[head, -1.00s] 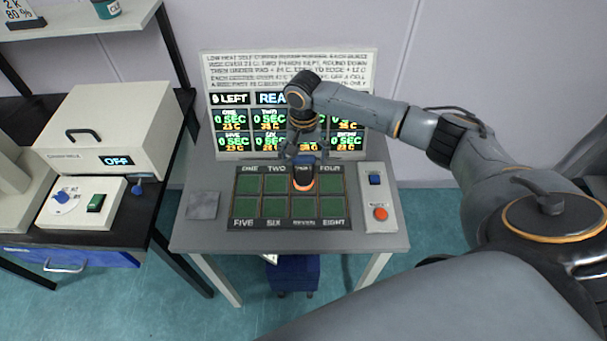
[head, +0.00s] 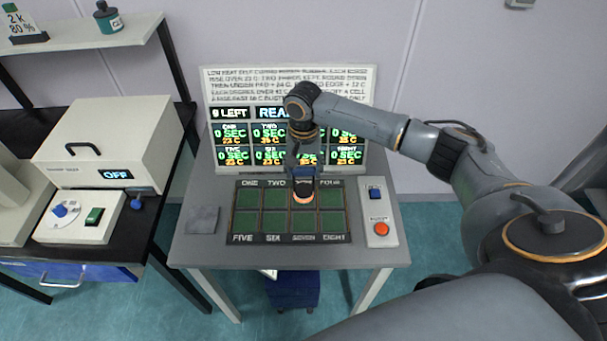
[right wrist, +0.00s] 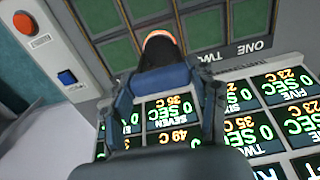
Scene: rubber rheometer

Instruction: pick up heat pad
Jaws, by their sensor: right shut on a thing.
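The heat pad, a dark rounded piece with an orange edge (head: 303,197) and a blue top, is in the head view at the third column of the cell panel. It also shows in the right wrist view (right wrist: 160,44). My right gripper (head: 306,170) is above it, pointing down, shut on its blue part. In the right wrist view the two fingers (right wrist: 167,90) flank the blue block. I cannot tell whether the pad touches the panel. The pad and gripper hide part of cell three. My left gripper is not in view.
The panel of green cells (head: 244,221) lies on a grey table (head: 190,254). Beside it is a box with blue and orange buttons (head: 379,212). A lit display board (head: 230,88) stands behind. A grey square (head: 202,219) lies at left. A heater box (head: 105,150) stands farther left.

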